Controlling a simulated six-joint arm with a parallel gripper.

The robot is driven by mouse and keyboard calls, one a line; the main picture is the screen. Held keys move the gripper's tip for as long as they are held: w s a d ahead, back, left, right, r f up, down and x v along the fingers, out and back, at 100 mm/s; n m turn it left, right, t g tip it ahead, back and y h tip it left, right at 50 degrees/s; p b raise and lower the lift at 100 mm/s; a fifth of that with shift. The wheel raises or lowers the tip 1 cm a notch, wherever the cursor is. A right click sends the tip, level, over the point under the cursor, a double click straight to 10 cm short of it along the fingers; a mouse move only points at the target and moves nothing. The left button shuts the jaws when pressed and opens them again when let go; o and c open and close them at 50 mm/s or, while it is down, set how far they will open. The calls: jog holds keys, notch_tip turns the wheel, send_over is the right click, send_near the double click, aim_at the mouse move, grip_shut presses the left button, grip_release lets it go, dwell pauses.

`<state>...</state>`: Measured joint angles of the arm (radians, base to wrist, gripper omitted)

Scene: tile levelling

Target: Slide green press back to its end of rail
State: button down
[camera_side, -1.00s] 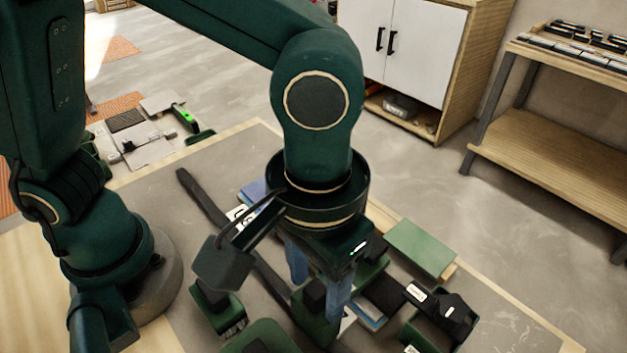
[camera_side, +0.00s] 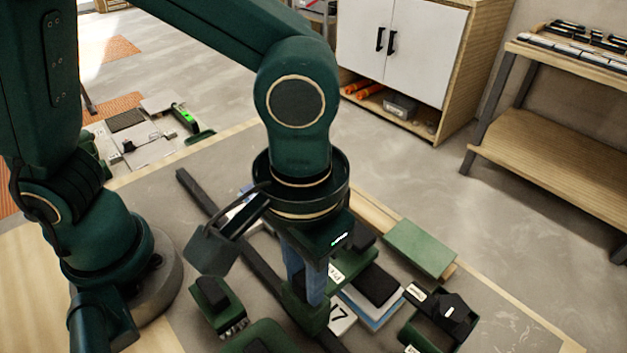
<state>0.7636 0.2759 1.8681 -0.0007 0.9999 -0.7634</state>
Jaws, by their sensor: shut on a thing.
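The dark rail (camera_side: 203,198) runs diagonally from the upper left toward the bottom edge. The green press (camera_side: 306,318) sits on the rail, low in the picture. My gripper (camera_side: 303,290) reaches down to it with blue fingers shut on its upper part. The gripper hides part of the press and the middle of the rail. White tiles with dark markings lie right of the press, one of them marked 17 (camera_side: 340,318).
A black pad (camera_side: 375,285) lies on blue and white tiles. A green block (camera_side: 420,247) is at the right edge of the mat, with a black-and-green tool (camera_side: 452,312) below it. Another green piece with a dark knob (camera_side: 217,307) stands left of the rail.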

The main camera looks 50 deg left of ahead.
jog(key=a, duration=3.2)
jog(key=shift+a, duration=0.2)
jog(key=c, duration=0.7)
grip_release()
jog(key=shift+r, duration=0.1)
jog(key=shift+r, duration=3.45)
jog(key=shift+d+f+t, duration=0.1)
jog(key=shift+d+t, duration=0.85)
jog(key=shift+d, duration=1.65)
jog(key=shift+d+r+t, duration=0.1)
jog(key=shift+d+t, duration=0.8)
jog(key=shift+d, duration=1.75)
jog(key=shift+d+f+t, duration=0.1)
jog(key=shift+d+t, duration=0.85)
jog(key=shift+d, duration=1.65)
